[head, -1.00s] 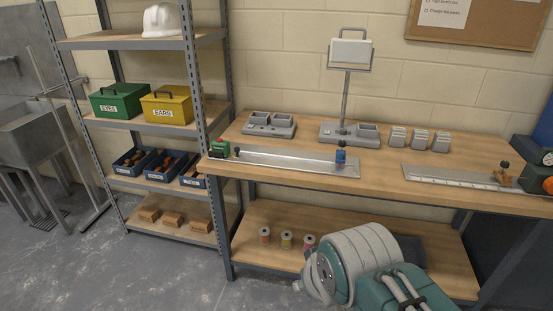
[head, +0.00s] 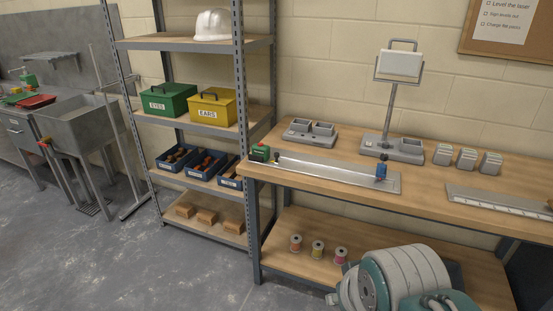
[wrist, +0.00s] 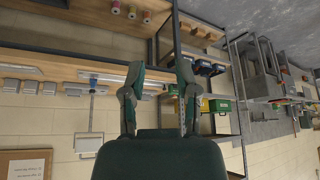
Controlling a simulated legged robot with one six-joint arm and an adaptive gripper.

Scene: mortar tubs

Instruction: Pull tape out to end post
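A green tape case (head: 259,153) with a small red part sits at the left end of a long metal rail (head: 325,168) on the workbench. A small yellow piece (head: 276,157) is just right of the case. A blue post with a dark top (head: 381,172) stands at the rail's right end. No drawn-out tape can be made out between them. My gripper shows in the wrist view (wrist: 160,66), upside down to the room, with its two fingers apart and nothing between them. It is away from the bench; its fingers are outside the head view.
A second ruled rail (head: 500,203) lies at the bench's right. Grey bins (head: 467,158) and a lamp stand (head: 392,145) stand behind. A shelf rack (head: 240,120) with boxes is left of the bench. Spools (head: 318,250) sit on the lower shelf. The floor at left is clear.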

